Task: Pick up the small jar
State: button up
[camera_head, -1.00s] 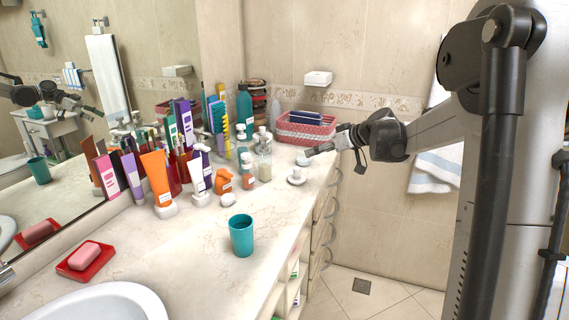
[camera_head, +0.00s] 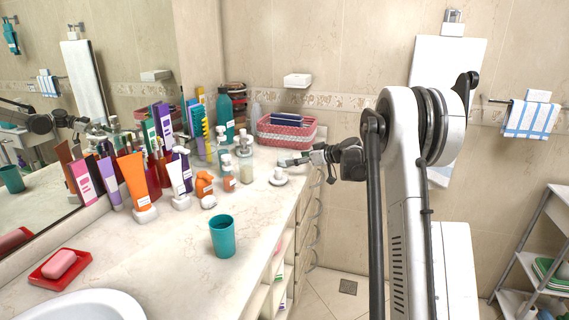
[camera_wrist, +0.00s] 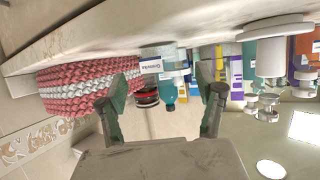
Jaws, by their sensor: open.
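A small pale jar with a white label (camera_wrist: 153,64) stands on the counter in the upside-down wrist view, ahead of and between my fingers. In the head view, the small jar (camera_head: 284,162) is a small pale shape near the counter's right edge, partly hidden at my fingertips. My gripper (camera_head: 298,161) reaches it from the right, low over the counter. In the wrist view my gripper (camera_wrist: 168,88) has its two fingers spread wide with nothing held between them. I cannot tell whether a finger touches the jar.
A red and white woven basket (camera_head: 287,130) stands close behind the jar. A white round-based item (camera_head: 278,178) is just in front of it. Several bottles and tubes crowd the left, with a teal cup (camera_head: 222,237) nearer. The front counter is mostly clear.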

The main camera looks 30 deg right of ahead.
jog(key=shift+x, duration=3.7)
jog(key=shift+c, duration=0.5)
jog(key=c, duration=1.2)
jog(key=shift+r, duration=0.1)
jog(key=shift+c, duration=0.2)
notch_tip(320, 180, up, 10)
